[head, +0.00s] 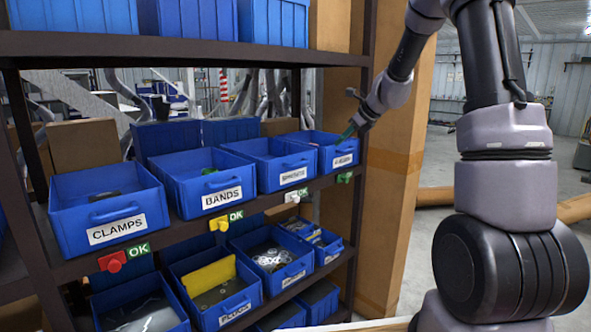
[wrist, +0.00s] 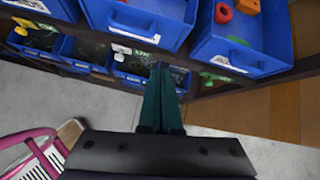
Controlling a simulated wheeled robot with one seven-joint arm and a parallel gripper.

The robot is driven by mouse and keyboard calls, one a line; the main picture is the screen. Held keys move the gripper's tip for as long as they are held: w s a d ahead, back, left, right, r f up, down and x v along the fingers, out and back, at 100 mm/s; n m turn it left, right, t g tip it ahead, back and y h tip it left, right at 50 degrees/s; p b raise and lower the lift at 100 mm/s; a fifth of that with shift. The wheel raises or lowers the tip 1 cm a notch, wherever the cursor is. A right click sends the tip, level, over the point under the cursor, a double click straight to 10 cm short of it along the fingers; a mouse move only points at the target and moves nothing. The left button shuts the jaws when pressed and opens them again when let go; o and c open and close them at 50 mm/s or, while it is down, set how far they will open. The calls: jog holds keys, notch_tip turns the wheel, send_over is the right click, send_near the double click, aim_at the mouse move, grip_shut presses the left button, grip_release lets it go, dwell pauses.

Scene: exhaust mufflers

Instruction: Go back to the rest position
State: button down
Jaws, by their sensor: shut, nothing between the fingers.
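My gripper (head: 349,131) is at the right end of the middle shelf in the head view, by the front of the rightmost blue bin (head: 340,147). In the wrist view my gripper (wrist: 163,68) shows its two green fingers together, with nothing between them. The fingers point towards the shelf, below two blue bins. One of these bins (wrist: 242,47) holds a red ring (wrist: 223,13) and an orange piece (wrist: 248,6). I cannot tell from the views whether the fingers touch a bin.
The dark shelf rack (head: 367,60) holds blue bins labelled CLAMPS (head: 105,210) and BANDS (head: 207,182), with more below. A cardboard column (head: 405,190) stands right of the rack. Floor (wrist: 100,102) lies below the gripper.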

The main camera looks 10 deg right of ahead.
jog(key=s+a+r+n, duration=0.1)
jog(key=s+r+n, duration=0.5)
jog(key=s, duration=0.4)
jog(key=s+a+r+n, duration=0.2)
jog(key=s+r+n, duration=0.35)
jog(key=s, duration=0.45)
jog(key=s+d+n+h, duration=0.2)
jog(key=s+n+h, duration=0.1)
jog(key=s+n, duration=0.8)
jog(key=s, duration=0.5)
jog(key=shift+s+d+f, duration=0.15)
jog(key=shift+s+d, duration=0.25)
